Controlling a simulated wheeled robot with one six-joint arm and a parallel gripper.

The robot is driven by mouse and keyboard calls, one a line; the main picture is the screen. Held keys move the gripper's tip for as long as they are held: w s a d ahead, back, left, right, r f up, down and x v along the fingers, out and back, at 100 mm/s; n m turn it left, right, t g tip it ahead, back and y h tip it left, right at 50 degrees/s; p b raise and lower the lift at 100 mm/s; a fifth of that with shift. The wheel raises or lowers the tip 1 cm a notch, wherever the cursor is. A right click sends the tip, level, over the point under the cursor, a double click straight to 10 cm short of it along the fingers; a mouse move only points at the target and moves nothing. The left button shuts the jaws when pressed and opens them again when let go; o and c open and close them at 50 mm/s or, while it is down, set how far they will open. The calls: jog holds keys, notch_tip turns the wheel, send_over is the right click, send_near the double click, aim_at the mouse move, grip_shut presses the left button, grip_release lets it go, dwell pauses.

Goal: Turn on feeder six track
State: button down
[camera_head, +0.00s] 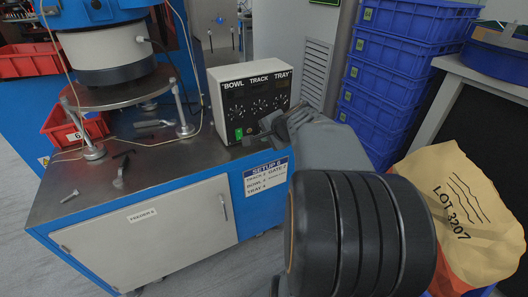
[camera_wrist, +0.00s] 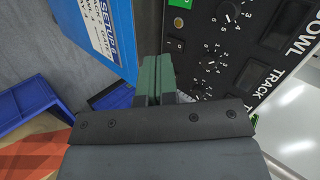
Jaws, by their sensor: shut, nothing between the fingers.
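The control box (camera_head: 250,100), marked BOWL, TRACK and TRAY, stands on the feeder bench. In the wrist view its black panel (camera_wrist: 250,50) appears turned, with dials and rocker switches. The BOWL switch (camera_wrist: 179,3) is green. The TRACK switch (camera_wrist: 177,45) is black, with 0 and 1 marks beside it. My gripper (camera_head: 267,124) is in front of the panel's lower part. In the wrist view its green fingers (camera_wrist: 158,58) are together and empty, close beside the TRACK switch; I cannot tell whether they touch it. The TRAY switch is hidden behind my gripper.
A SETUP 6 card (camera_head: 266,176) is on the bench front, below the box. A bowl feeder on a round metal plate (camera_head: 110,93) and loose parts are at left. Blue crates (camera_head: 395,85) are stacked at right. A LOT 3207 bag (camera_head: 450,205) is at lower right.

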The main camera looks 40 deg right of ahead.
jog(key=d+f+m+h+b, duration=0.1)
jog(key=d+f+m+b, duration=0.1)
jog(key=d, duration=0.4)
jog(key=shift+f+m+t+h, duration=0.3)
jog(key=shift+f+m+t, duration=0.1)
jog(key=shift+m, duration=0.2)
jog(key=b+x, duration=0.1)
jog(key=x, duration=0.6)
jog(key=b+x, duration=0.1)
jog(key=x, duration=0.3)
jog(key=shift+w+r+b, duration=0.15)
jog(key=shift+w+b, duration=0.2)
jog(key=shift+w, duration=0.2)
jog(key=shift+w+d, duration=0.15)
jog(key=shift+w, duration=0.85)
jog(key=shift+f+b, duration=0.2)
jog(key=shift+b, duration=0.1)
